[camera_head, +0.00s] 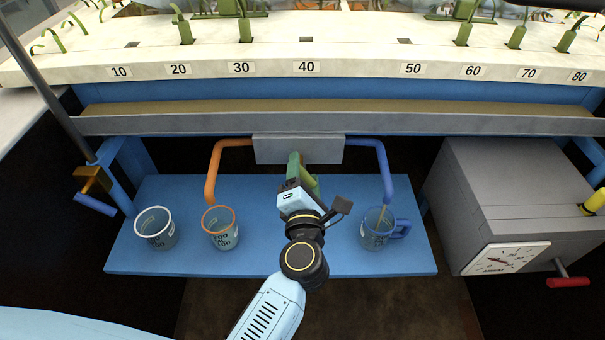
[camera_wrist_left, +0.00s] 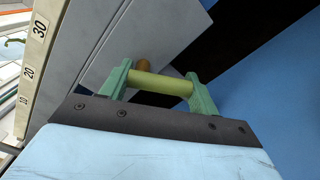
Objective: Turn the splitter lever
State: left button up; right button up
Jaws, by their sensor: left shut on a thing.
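The splitter is a grey box (camera_head: 270,150) under the flume, with an orange pipe (camera_head: 213,165) bending down on its left and a blue pipe (camera_head: 381,160) on its right. My left gripper (camera_head: 302,170) is in front of the box, and its arm comes up from the bottom. In the left wrist view its green fingers (camera_wrist_left: 160,88) are shut on the yellow-green lever bar (camera_wrist_left: 160,83), which spans between them. A brown-orange round end shows behind the bar. In the head view the gripper mostly hides the lever. My right gripper is not in view.
A blue shelf (camera_head: 190,262) below holds a white-rimmed cup (camera_head: 155,228), an orange-rimmed cup (camera_head: 220,230) under the orange pipe and a blue mug (camera_head: 376,230) under the blue pipe. A thin yellowish streak shows at the mug. A grey box with a dial (camera_head: 505,258) stands right.

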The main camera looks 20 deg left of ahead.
pick_arm(q)
jog(key=shift+d+r+n, duration=0.1)
jog(key=shift+n, duration=0.3)
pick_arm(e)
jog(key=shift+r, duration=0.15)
pick_arm(q)
jog(key=o, duration=1)
